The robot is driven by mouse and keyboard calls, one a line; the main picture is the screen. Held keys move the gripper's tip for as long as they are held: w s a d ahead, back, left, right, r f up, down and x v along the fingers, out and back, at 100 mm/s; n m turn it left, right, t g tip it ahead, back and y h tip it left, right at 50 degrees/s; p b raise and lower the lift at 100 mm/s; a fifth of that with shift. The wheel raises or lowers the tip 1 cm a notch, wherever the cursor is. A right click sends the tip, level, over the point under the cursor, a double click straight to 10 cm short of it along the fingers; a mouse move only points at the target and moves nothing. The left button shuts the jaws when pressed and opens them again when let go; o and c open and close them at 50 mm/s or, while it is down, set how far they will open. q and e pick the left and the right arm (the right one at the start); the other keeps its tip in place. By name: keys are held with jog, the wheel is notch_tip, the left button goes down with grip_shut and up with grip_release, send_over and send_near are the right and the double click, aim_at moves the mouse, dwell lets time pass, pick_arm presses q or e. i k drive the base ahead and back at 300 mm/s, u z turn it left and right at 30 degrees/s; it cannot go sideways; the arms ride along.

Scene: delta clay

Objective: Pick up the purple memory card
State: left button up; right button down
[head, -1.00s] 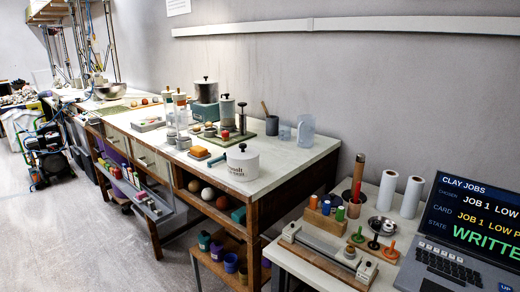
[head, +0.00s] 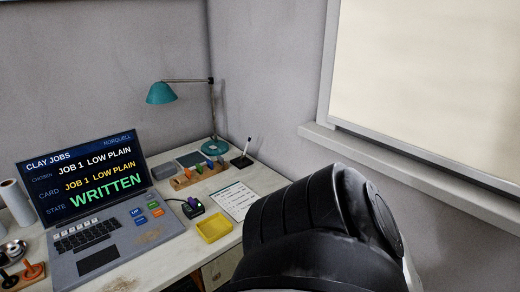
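A small purple piece (head: 192,201), which looks like the purple memory card, stands in a dark card reader (head: 194,210) on the table, just right of the laptop (head: 105,225). A cable runs from the reader toward the laptop. The laptop screen reads JOB 1 LOW PLAIN and WRITTEN. Neither gripper shows in the head view. A large black arm part of mine fills the lower right and hides part of the table's right side.
A yellow tray (head: 214,228) lies in front of the reader. Behind are a wooden rack (head: 199,175) with coloured pieces, a teal lamp (head: 161,93) and a pen holder (head: 242,161). A printed sheet (head: 236,200) lies to the right. A window ledge (head: 400,165) runs along the right wall.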

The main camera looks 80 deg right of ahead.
aim_at(192, 203)
jog(key=z, duration=4.25)
jog(key=i, duration=0.4)
jog(key=u, duration=3)
